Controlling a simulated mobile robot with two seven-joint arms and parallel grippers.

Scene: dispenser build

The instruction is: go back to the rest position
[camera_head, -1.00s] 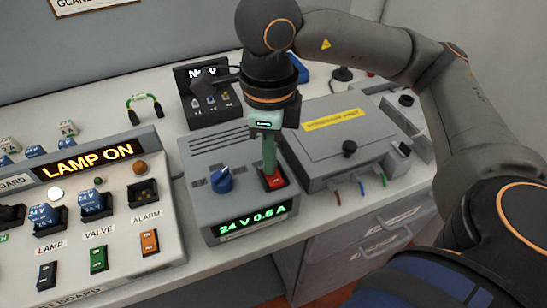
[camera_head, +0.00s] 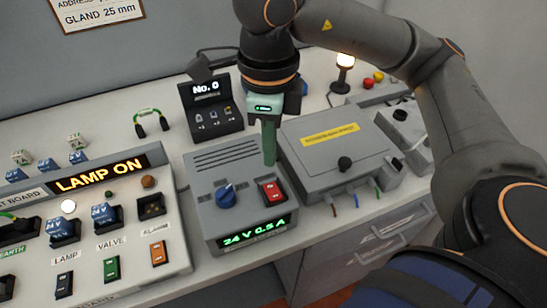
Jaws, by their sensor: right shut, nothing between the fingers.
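My right gripper (camera_head: 269,162) points down, shut and empty, just above the back part of the grey power supply box (camera_head: 212,180). The box has a blue knob (camera_head: 226,197), a red rocker switch (camera_head: 271,191) and a green display (camera_head: 253,233) reading "24 V 0.5 A". The fingertips are apart from the red switch, behind it in the picture. My left gripper is not in view.
A board (camera_head: 131,240) at the left shows a lit "LAMP ON" sign. A grey lidded box (camera_head: 309,162) stands close right of the power supply. A "No. 0" display unit (camera_head: 211,120) and a lit lamp (camera_head: 345,62) stand behind.

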